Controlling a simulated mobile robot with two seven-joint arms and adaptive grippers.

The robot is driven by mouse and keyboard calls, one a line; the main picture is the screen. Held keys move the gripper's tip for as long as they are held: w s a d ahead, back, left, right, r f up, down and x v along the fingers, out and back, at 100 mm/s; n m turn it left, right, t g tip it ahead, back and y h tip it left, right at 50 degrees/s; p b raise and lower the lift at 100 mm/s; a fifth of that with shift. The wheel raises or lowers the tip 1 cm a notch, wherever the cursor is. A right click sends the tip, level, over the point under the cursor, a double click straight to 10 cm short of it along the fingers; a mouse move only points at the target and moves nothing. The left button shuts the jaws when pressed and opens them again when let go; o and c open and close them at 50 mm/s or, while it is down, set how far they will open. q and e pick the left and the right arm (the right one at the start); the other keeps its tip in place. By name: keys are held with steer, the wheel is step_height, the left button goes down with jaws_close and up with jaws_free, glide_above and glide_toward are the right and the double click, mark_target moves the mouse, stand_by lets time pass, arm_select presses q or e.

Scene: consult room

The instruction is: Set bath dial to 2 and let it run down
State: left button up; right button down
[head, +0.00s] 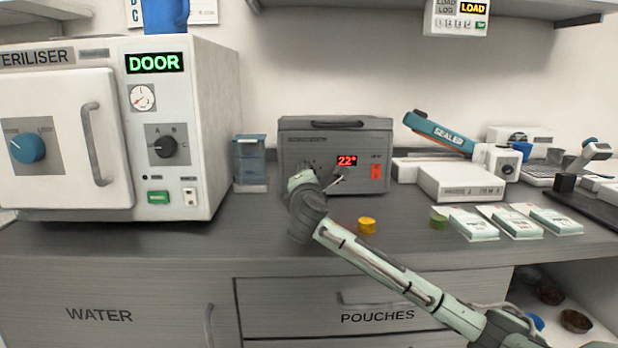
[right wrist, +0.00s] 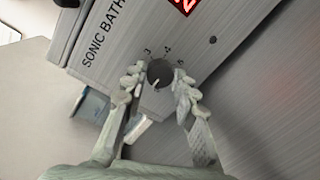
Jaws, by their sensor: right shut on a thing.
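The grey sonic bath (head: 300,142) stands on the counter against the wall, its red display reading about 22 in the head view. Its dark round dial (right wrist: 160,72) shows in the right wrist view, with a pale pointer mark and small numbers around it. My right gripper (right wrist: 160,85) has its fingers on both sides of the dial and is shut on it. In the head view the right gripper (head: 312,185) hides the dial. The exact dial setting is hard to read. My left gripper is not in view.
A steriliser (head: 225,120) with a lit DOOR display stands left. A blue-lidded container (head: 250,160) sits beside the bath. Yellow (head: 366,225) and green (head: 439,221) pots, pouches (head: 473,225) and a sealer (head: 440,133) lie to the right. The counter front is mostly clear.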

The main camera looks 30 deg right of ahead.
steer(key=m, duration=0.6)
steer(key=shift+f+y, duration=0.1)
steer(key=shift+y, duration=0.2)
steer(key=shift+m+y, duration=0.3)
steer(key=shift+m, duration=2.8)
steer(key=c, duration=1.2)
jaws_free()
steer(key=v, duration=1.2)
steer(key=shift+s+f, duration=0.1)
steer(key=shift+f, duration=0.05)
